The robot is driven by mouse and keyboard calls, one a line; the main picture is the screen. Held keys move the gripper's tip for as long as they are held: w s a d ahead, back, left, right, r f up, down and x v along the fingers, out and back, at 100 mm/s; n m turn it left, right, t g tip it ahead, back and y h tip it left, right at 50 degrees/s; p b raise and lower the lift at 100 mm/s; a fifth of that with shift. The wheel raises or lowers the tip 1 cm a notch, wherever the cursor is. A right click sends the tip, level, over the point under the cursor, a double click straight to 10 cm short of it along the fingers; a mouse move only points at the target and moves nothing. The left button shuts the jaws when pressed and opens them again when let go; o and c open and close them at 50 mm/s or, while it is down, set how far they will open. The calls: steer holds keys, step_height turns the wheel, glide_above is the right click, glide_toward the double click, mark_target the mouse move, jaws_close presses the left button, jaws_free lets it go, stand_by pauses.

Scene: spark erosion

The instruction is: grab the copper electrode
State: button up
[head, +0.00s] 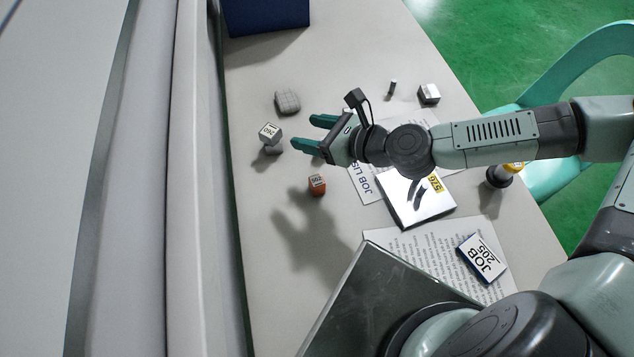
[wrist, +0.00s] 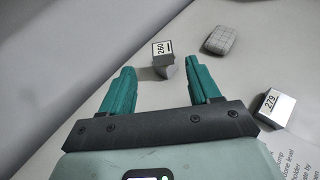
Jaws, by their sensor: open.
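The copper electrode (head: 317,189) is a small orange-brown block with a white numbered label on top. It stands on the table in the head view, lower in the picture than my gripper (head: 303,131). I cannot make it out in the wrist view. My gripper is open and empty, its teal fingers pointing left in the head view. A grey electrode labelled 260 (head: 270,134) stands just beyond the fingertips. In the wrist view this labelled piece (wrist: 162,50) shows in the gap between the fingers of my gripper (wrist: 160,66), not gripped.
A rounded grey gridded block (head: 288,101), a silver block (head: 429,93) and a small dark cylinder (head: 392,87) stand higher in the head view. A 576 card (head: 417,198), papers (head: 410,243) and a JOB 205 block (head: 482,256) lie right. The table's lower left is clear.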

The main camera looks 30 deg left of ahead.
step_height(320, 180, up, 5)
steer(key=n+g+h, duration=0.3)
steer(key=n+h, duration=0.8)
steer(key=n, duration=1.1)
glide_above(317, 180)
steer(key=s, duration=0.2)
step_height(317, 180, down, 5)
step_height(317, 180, up, 5)
steer(key=w+n+t+h, duration=0.2)
steer(key=n+t, duration=0.1)
steer(key=n, duration=0.4)
steer(key=f, duration=1)
steer(key=shift+w+f, duration=0.2)
steer(key=shift+f, duration=0.15)
steer(key=f, duration=0.5)
steer(key=shift+s, duration=0.25)
